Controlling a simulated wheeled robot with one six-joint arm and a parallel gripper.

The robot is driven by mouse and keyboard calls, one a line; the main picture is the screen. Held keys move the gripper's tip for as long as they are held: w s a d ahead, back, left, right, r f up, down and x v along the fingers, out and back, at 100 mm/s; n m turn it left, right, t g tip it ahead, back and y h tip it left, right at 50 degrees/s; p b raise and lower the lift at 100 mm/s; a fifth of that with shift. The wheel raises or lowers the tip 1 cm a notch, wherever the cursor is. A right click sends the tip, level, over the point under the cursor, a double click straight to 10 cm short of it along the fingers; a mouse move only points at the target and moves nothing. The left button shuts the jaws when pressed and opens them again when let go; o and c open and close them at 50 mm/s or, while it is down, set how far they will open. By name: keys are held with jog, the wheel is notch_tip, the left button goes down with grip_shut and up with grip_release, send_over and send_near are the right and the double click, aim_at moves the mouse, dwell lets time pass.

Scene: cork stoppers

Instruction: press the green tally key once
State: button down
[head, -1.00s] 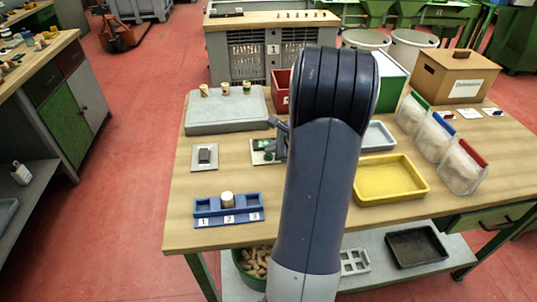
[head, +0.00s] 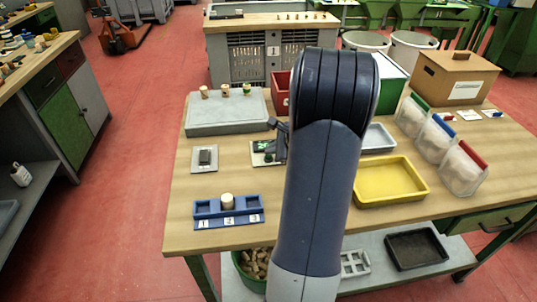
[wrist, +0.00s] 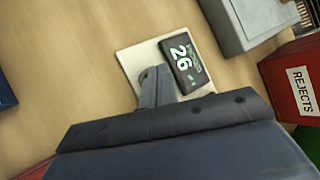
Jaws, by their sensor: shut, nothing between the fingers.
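The tally counter, a dark display on a pale plate (wrist: 132,58), lies on the table. Its display (wrist: 182,58) reads 26 in the wrist view. In the head view the counter (head: 262,146) is partly hidden by my gripper and arm. A small dark green spot, which looks like the green key (head: 268,158), shows at the plate's near part. In the wrist view the key is hidden behind my fingers. My gripper (wrist: 155,78) is shut and empty, its tips over the plate beside the display. I cannot tell whether it touches the key.
A grey block (head: 227,118) with several corks stands behind the counter, and a red rejects bin (wrist: 296,80) beside it. A blue numbered tray (head: 243,217) with one cork is in front. A black switch on a plate (head: 204,158) lies left. A yellow tray (head: 388,192) is right.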

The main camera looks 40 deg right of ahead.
jog(key=shift+r, duration=0.5)
jog(key=shift+r+p, duration=2.1)
jog(key=shift+r, duration=0.4)
